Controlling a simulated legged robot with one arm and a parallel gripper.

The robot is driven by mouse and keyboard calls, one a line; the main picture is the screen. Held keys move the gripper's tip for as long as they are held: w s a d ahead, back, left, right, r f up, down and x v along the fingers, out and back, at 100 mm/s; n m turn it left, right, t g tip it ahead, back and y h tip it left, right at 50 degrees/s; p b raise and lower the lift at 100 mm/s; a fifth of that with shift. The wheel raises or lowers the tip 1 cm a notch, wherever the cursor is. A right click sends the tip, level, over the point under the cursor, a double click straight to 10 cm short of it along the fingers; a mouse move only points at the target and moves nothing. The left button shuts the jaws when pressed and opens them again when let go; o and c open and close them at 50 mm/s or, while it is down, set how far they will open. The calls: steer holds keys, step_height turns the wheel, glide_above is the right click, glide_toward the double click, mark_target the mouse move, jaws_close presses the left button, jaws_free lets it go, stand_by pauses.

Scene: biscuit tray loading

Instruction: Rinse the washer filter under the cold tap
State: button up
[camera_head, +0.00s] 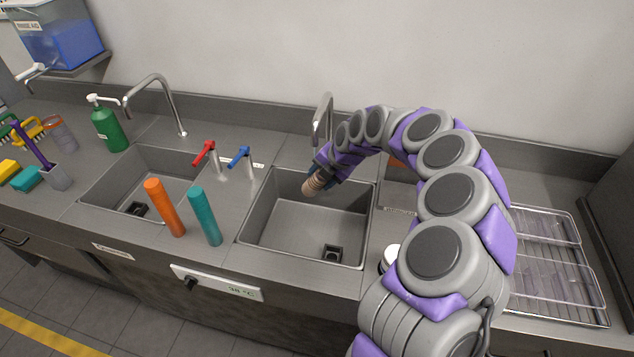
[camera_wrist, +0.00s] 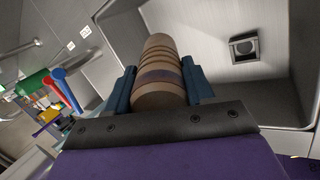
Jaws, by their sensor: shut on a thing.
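The washer filter, a tan ribbed cylinder with a darker band (camera_wrist: 160,62), is between the two teal jaws of my gripper (camera_wrist: 159,78), which is shut on it. In the head view the filter (camera_head: 313,184) hangs tilted over the back left part of the right sink (camera_head: 330,249), below my gripper (camera_head: 322,172). The right spout (camera_head: 323,112) rises behind it, partly hidden by my arm. The blue tap lever (camera_head: 240,156) and red tap lever (camera_head: 204,152) stand between the sinks. I see no water running.
An orange cylinder (camera_head: 164,208) and a teal cylinder (camera_head: 205,217) stand on the counter between the sinks, near the front. The left sink (camera_head: 105,180) has its own spout (camera_head: 155,84) and a green bottle (camera_head: 108,130) nearby. A wire rack (camera_head: 588,287) is at right.

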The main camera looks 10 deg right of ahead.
stand_by(0.4)
steer(key=shift+w+d+b, duration=0.4)
steer(key=shift+b, duration=0.05)
steer(key=shift+s+a, duration=0.15)
steer(key=shift+a, duration=0.05)
steer(key=shift+s+a, duration=0.25)
steer(key=shift+s, duration=0.05)
steer(key=shift+d+b, duration=0.1)
steer(key=shift+b, duration=0.2)
steer(key=s+d+b, duration=0.3)
steer(key=s+d, duration=0.2)
steer(key=shift+s+d, duration=0.3)
stand_by(0.5)
stand_by(0.5)
stand_by(0.7)
